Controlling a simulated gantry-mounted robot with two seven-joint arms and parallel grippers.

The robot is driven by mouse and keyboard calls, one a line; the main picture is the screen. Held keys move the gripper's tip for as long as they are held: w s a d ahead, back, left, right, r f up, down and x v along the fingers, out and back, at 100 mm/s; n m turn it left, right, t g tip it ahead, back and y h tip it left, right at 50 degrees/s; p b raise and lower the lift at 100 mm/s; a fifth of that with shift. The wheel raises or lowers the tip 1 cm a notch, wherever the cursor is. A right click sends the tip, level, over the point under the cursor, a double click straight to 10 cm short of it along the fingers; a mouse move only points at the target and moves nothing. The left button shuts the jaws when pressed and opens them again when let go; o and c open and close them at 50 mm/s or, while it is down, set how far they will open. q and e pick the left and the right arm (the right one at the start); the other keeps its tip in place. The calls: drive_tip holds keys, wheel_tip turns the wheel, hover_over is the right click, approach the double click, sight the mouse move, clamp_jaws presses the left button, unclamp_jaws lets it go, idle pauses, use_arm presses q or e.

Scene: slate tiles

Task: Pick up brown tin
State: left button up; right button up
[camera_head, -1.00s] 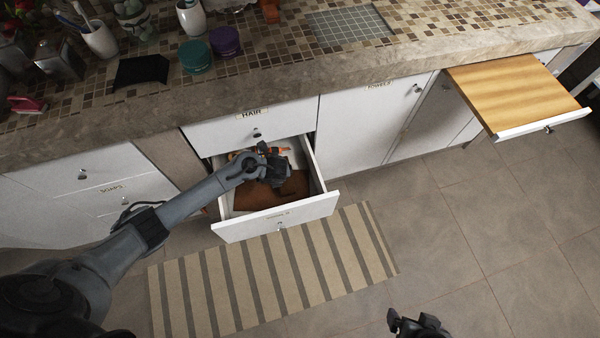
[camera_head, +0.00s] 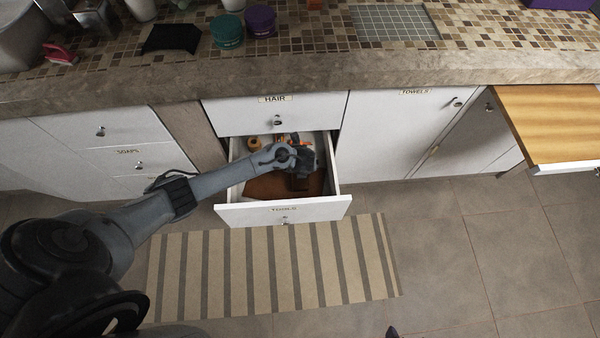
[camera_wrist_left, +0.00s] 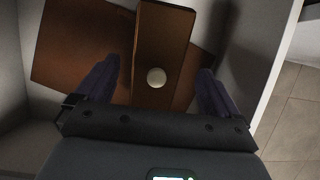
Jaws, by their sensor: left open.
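In the left wrist view a brown tin (camera_wrist_left: 164,40), a tall boxy shape with a round pale cap or knob, stands between the two fingers of my left gripper (camera_wrist_left: 158,68). The fingers are open, one on each side, with gaps to it. In the head view my left gripper (camera_head: 301,181) is over the open drawer (camera_head: 280,212) and hides the tin there. Only a small dark tip of my right gripper (camera_head: 392,332) shows at the bottom edge.
A flat brown piece (camera_head: 268,187) lies on the drawer floor, under and beside the tin. Orange items (camera_head: 254,143) lie at the drawer's back. The drawer walls are close around my left gripper. A striped rug (camera_head: 270,270) lies in front.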

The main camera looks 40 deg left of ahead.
use_arm(q)
drive_tip(key=b+x, duration=0.1)
drive_tip(key=x, duration=0.1)
drive_tip(key=shift+a+f, duration=0.2)
drive_tip(key=shift+f, duration=0.2)
drive_tip(key=shift+a+f+b, duration=0.1)
drive_tip(key=shift+f+b, duration=0.2)
drive_tip(key=shift+b, duration=0.1)
drive_tip(key=shift+w+f, duration=0.15)
drive_tip(key=shift+w, duration=0.05)
use_arm(e)
wheel_tip(320, 180, down, 3)
drive_tip(key=shift+d+r, duration=0.1)
drive_tip(key=shift+d, duration=0.05)
use_arm(q)
drive_tip(key=c, duration=1.4)
use_arm(e)
drive_tip(key=shift+a, duration=0.2)
